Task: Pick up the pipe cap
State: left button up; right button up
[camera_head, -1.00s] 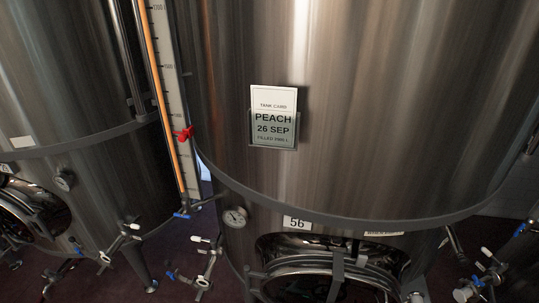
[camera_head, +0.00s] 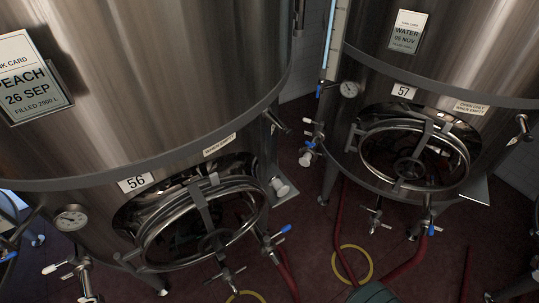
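I cannot clearly pick out the pipe cap. Small pale end pieces show between the two tanks: one (camera_head: 280,187) low by the left tank's leg, and another (camera_head: 306,158) by the valves at the right tank's left side. They are too small to tell if either is a cap. Neither of my grippers is in view.
Steel tank 56 (camera_head: 150,100) with a PEACH card (camera_head: 32,80) fills the left. Tank 57 (camera_head: 440,70) with a WATER card (camera_head: 408,32) stands right. Red hoses (camera_head: 345,235) and a yellow ring (camera_head: 352,264) lie on the dark red floor. Valve handles stick out below both tanks.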

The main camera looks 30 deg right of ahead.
aim_at(282, 190)
jog(key=z, duration=1.15)
